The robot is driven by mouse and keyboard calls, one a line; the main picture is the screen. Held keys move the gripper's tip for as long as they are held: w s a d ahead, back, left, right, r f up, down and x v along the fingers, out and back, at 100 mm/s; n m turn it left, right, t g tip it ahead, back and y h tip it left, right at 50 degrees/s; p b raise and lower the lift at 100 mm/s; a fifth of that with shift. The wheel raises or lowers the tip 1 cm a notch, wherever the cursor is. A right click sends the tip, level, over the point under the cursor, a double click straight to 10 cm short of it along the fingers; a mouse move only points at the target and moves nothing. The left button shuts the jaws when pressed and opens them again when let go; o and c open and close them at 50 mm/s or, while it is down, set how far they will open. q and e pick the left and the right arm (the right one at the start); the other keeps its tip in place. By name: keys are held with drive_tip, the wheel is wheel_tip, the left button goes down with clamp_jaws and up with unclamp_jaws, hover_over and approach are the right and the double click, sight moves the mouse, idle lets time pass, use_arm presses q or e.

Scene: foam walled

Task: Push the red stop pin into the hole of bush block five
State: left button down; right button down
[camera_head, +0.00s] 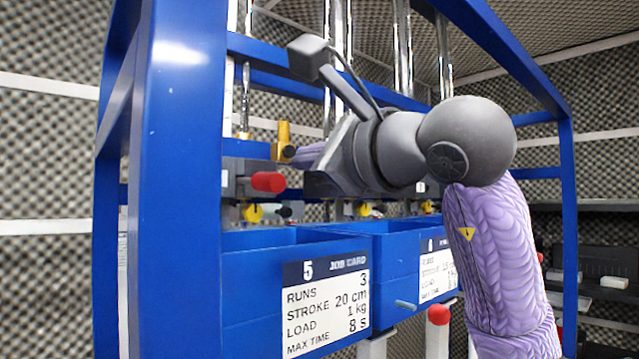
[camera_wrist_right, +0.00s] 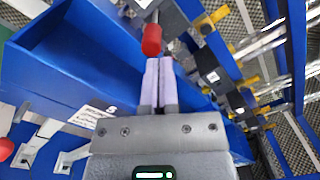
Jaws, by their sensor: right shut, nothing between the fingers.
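The red stop pin (camera_head: 268,182) sticks out sideways from the dark grey bush block (camera_head: 238,172) above the bin marked 5. Its red head also shows in the right wrist view (camera_wrist_right: 152,40), just beyond my fingertips. How deep the pin sits in the hole is hidden. My right gripper (camera_head: 299,155) is beside the block, to the right of the pin in the head view. Its pale purple fingers (camera_wrist_right: 158,62) are shut together with nothing between them. They point at the red head; whether they touch it I cannot tell. My left gripper is not in view.
A blue frame post (camera_head: 180,180) stands at the left. Another red-topped pin (camera_head: 438,315) is below. Steel rods (camera_head: 403,50) rise behind.

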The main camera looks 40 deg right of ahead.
sight(278, 184)
drive_tip(key=w+n, duration=0.1)
drive_tip(key=n, duration=1.1)
drive_tip(key=w+f+n, duration=0.1)
drive_tip(key=w+n, duration=0.1)
drive_tip(key=n, duration=1)
drive_tip(key=w+f+n, duration=0.1)
drive_tip(key=n, duration=1)
drive_tip(key=shift+w+d+f+n+p, duration=0.15)
drive_tip(key=shift+w+d+n+p, duration=0.2)
drive_tip(key=shift+n, duration=0.05)
drive_tip(key=shift+w, duration=0.45)
drive_tip(key=shift+f, duration=0.1)
